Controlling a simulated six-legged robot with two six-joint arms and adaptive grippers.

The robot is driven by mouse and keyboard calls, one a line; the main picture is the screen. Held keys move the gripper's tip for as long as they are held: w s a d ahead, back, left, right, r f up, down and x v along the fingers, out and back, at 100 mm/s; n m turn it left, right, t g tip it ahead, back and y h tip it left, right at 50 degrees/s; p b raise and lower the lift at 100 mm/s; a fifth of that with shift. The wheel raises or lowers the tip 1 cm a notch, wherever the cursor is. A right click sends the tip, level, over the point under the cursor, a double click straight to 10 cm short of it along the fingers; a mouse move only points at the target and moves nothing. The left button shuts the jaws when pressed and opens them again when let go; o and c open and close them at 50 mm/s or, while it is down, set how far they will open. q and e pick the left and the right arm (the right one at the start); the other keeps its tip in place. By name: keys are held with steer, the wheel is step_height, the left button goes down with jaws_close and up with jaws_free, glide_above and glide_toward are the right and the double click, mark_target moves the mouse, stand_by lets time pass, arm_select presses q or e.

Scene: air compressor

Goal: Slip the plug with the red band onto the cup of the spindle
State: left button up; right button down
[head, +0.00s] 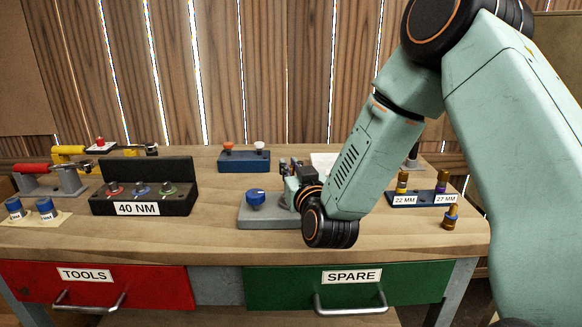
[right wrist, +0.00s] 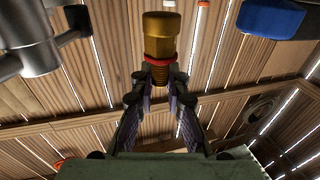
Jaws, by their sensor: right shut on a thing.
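A brass plug with a red band (right wrist: 161,40) stands between the fingertips of my right gripper (right wrist: 160,85) in the right wrist view. The fingers are shut on its narrower threaded end, just below the red band. In the head view my right gripper (head: 288,172) is over the grey base with a blue knob (head: 256,198), and the plug is too small to make out. A grey metal fitting (right wrist: 38,52) shows at the left of the wrist view, apart from the plug. I cannot tell whether it is the spindle; its cup is not clear. My left gripper is not in view.
A blue rack (head: 420,199) labelled 22 MM and 27 MM holds brass plugs, with a loose blue-banded plug (head: 450,216) in front. The black 40 NM stand (head: 165,168), toggle clamps (head: 55,180) and a blue switch box (head: 244,161) also occupy the bench. The front middle is clear.

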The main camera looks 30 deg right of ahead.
steer(key=shift+f+b, duration=0.7)
steer(key=shift+f, duration=0.3)
steer(key=c, duration=1.3)
jaws_free()
steer(key=shift+o, duration=0.2)
steer(key=v, duration=0.7)
steer(key=shift+s, duration=0.25)
steer(key=shift+a, duration=0.1)
